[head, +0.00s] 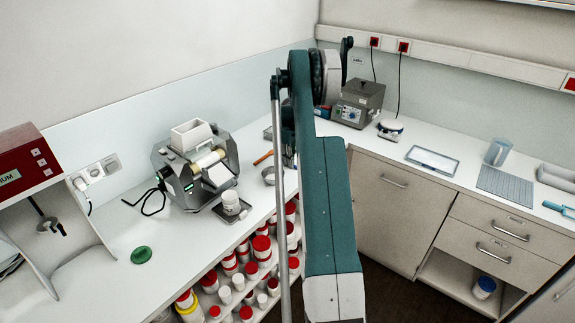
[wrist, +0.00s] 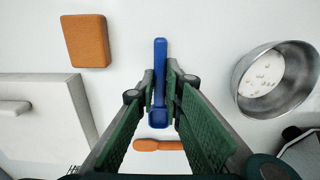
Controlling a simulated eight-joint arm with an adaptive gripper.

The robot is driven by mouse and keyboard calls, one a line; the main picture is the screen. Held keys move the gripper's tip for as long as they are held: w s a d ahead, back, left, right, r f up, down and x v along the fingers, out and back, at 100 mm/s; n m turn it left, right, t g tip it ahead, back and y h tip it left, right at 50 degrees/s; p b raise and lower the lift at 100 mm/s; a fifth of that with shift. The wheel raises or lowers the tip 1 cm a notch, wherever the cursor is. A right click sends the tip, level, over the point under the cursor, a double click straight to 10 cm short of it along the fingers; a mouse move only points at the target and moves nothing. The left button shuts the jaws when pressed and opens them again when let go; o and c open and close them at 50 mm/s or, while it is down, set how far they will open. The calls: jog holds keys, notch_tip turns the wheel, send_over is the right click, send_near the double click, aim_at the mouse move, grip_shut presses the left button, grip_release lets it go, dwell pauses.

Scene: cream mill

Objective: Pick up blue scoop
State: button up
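The blue scoop (wrist: 160,58) is in the middle of the wrist view, its handle pointing up in the picture and its bowl towards the bottom. My gripper (wrist: 160,82) has one green-padded finger on each side of the handle, with no clear gap between pads and handle; it looks shut on the scoop. Whether the scoop is clear of the white counter cannot be told. In the head view my arm covers the scoop and most of my gripper.
An orange utensil (wrist: 158,145) lies just below the scoop's bowl. A metal bowl (wrist: 275,80) with pale pieces is on the right, an orange block (wrist: 85,41) at upper left. A grey mill (head: 195,165) stands on the counter (head: 110,270), left of my arm.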

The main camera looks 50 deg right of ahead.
jog(key=shift+c, duration=0.8)
notch_tip(320, 180, up, 10)
dwell(0.3)
dwell(0.5)
jog(key=s+a+r+n+h+p, duration=0.1)
jog(key=a+r+n+h, duration=0.1)
jog(key=a+n+h, duration=0.2)
jog(key=s+a+r+n+h+p, duration=0.1)
jog(key=s+a+r+n+h, duration=0.1)
jog(key=a+n+h, duration=0.3)
jog(key=shift+a+r+n+g+h, duration=0.3)
jog(key=shift+a+r+n, duration=0.15)
jog(key=shift+a+n, duration=1.65)
